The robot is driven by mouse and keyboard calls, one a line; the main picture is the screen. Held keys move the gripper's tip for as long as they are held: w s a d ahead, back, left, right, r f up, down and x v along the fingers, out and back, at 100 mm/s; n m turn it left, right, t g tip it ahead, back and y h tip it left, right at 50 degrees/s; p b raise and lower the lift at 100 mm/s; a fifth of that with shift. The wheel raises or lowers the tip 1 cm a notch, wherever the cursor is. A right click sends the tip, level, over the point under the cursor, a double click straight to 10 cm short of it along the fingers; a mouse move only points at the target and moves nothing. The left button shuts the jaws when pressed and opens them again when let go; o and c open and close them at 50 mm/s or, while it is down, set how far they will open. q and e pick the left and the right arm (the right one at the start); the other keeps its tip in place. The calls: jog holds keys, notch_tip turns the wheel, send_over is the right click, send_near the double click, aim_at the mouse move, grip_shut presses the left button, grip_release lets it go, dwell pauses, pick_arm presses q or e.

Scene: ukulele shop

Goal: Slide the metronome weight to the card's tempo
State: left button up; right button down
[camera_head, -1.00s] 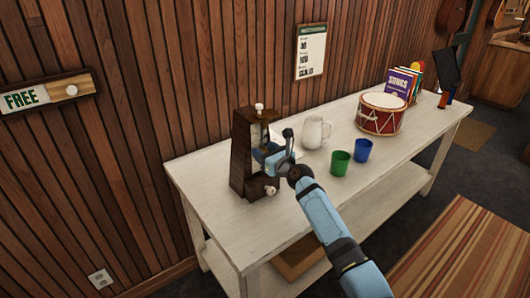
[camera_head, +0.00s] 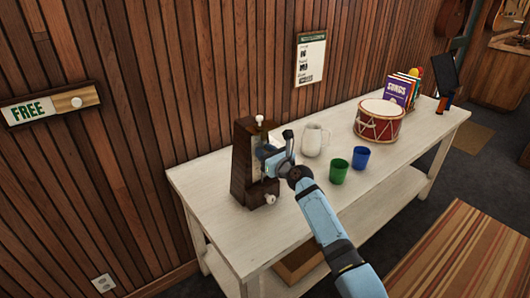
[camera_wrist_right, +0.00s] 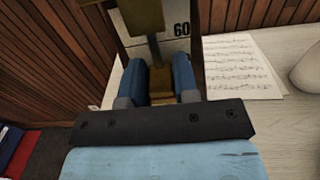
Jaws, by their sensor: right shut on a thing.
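The dark wooden metronome (camera_head: 241,172) stands upright on the left of the white table, with white knobs at its top and lower side. My right gripper (camera_head: 266,153) is at its front face. In the right wrist view, the blue fingers (camera_wrist_right: 157,75) are shut on the brass metronome weight (camera_wrist_right: 161,88), largely hidden between them. A thin rod rises from there to another brass piece (camera_wrist_right: 142,16) at the top edge. The number 60 shows on the scale plate (camera_wrist_right: 181,30). A white card (camera_head: 310,58) hangs on the wall; its print is too small to read. My left gripper is out of view.
The table (camera_head: 225,240) also holds a white pitcher (camera_head: 315,140), green cup (camera_head: 339,172), blue cup (camera_head: 361,158), red drum (camera_head: 380,122) and songbooks (camera_head: 399,91). Sheet music (camera_wrist_right: 240,66) lies right of the metronome. The front left tabletop is clear.

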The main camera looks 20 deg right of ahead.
jog(key=shift+f, duration=0.15)
jog(key=c, duration=0.9)
grip_release()
jog(key=shift+s+d, duration=0.1)
jog(key=shift+s, duration=0.15)
jog(key=p+v, duration=0.1)
jog(key=v, duration=1.2)
jog(key=shift+s, duration=0.15)
